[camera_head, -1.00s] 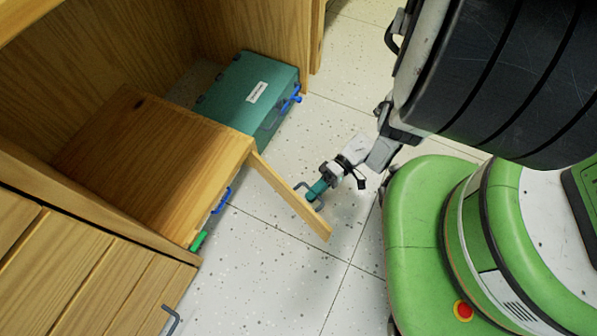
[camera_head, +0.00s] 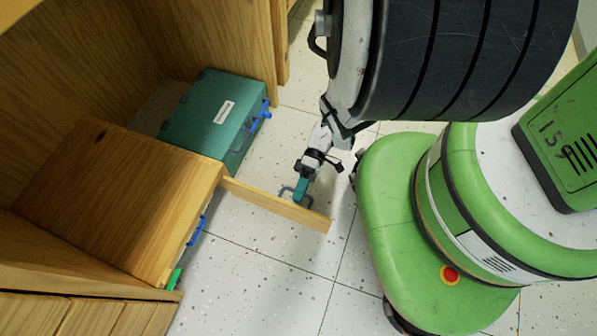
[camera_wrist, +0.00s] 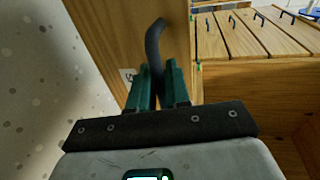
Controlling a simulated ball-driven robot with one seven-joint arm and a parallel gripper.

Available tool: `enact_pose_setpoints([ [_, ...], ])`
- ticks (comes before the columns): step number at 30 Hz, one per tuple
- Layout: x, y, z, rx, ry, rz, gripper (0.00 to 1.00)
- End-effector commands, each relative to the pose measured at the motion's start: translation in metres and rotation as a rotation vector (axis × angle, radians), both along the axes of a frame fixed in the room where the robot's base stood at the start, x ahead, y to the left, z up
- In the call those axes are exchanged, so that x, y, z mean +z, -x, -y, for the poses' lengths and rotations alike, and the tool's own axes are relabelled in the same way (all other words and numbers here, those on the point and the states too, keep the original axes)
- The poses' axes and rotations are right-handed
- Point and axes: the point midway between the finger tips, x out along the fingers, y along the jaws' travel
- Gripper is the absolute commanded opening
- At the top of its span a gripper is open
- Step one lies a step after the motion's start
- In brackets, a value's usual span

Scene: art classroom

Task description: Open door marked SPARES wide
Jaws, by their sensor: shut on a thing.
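The open door (camera_head: 275,204) is a narrow wooden panel, seen nearly edge-on in the head view. It stands out from the front of the wooden cabinet box (camera_head: 120,200), at roughly a right angle to it. In the wrist view its face (camera_wrist: 115,25) carries a small white label (camera_wrist: 128,76), too small to read. My gripper (camera_head: 299,192) is at the door's grey bar handle (camera_head: 286,191), near the free end. In the wrist view the teal fingers of my gripper (camera_wrist: 160,75) are closed around the dark bent handle (camera_wrist: 154,42).
A teal case (camera_head: 205,115) with a blue handle stands behind the door's hinge side. A blue handle (camera_head: 196,230) and a green item (camera_head: 174,278) show at the box's front. Speckled floor (camera_head: 265,285) in front is clear. My green base is close right of the door.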

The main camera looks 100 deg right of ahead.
Motion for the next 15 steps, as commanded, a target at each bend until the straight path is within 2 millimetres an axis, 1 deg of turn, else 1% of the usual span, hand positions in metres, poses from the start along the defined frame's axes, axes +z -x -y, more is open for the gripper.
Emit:
enact_pose_setpoints([
  [10, -0.0006, -0.0008, -0.0003, 0.000, 0.001, 0.002, 0.00],
  [11, -0.0006, -0.0009, -0.0003, 0.000, 0.001, 0.002, 0.18],
  [15, -0.0005, -0.0007, -0.0002, 0.000, 0.001, 0.000, 0.30],
])
